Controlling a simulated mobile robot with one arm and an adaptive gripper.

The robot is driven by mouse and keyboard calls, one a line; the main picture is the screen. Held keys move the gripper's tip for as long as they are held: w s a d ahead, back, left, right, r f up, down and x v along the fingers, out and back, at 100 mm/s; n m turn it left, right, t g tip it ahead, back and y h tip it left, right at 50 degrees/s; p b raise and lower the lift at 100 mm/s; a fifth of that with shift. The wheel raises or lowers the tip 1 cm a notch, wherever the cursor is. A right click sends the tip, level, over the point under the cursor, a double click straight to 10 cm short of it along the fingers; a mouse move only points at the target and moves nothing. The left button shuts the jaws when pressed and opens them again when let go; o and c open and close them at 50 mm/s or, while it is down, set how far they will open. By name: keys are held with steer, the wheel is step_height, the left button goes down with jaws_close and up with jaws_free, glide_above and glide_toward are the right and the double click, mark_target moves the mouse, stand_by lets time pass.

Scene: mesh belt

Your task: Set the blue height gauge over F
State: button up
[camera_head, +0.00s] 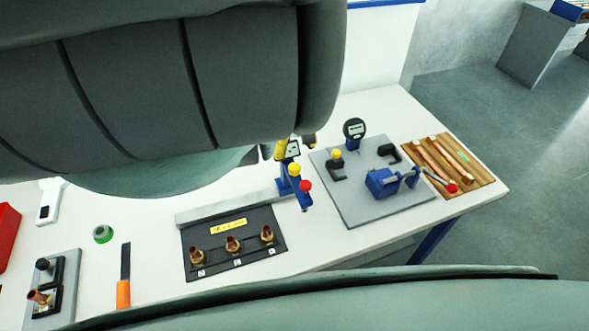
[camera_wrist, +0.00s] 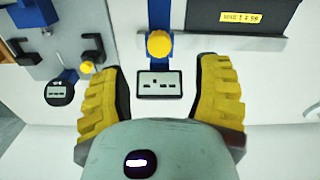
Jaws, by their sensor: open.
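The blue height gauge (camera_head: 296,178) stands at the back right corner of the dark fixture board, with a yellow knob, a red knob and a small display. In the wrist view the gauge (camera_wrist: 160,84) shows its display and yellow knob between my fingers. My gripper (camera_wrist: 160,98) is open, one yellow pad on each side of the display, with visible gaps to both. In the head view my gripper (camera_head: 295,146) is mostly hidden behind my arm. The dark board (camera_head: 210,231) carries three brass fittings in a row with small letter tags. I cannot read which is F.
A grey plate (camera_head: 375,207) with a round dial gauge (camera_head: 354,129) and blue clamp (camera_head: 382,183) lies right of the height gauge. A wooden tray (camera_head: 475,184) of copper pipes is farther right. An orange-handled tool (camera_head: 123,292) lies left of the board.

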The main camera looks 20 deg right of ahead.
mark_target(294, 166)
steer(key=shift+d+f+p, duration=0.15)
steer(key=shift+f+p, duration=0.35)
steer(key=shift+f, duration=2.1)
steer(key=shift+w+f, duration=0.1)
steer(key=shift+f, duration=1.1)
jaws_close()
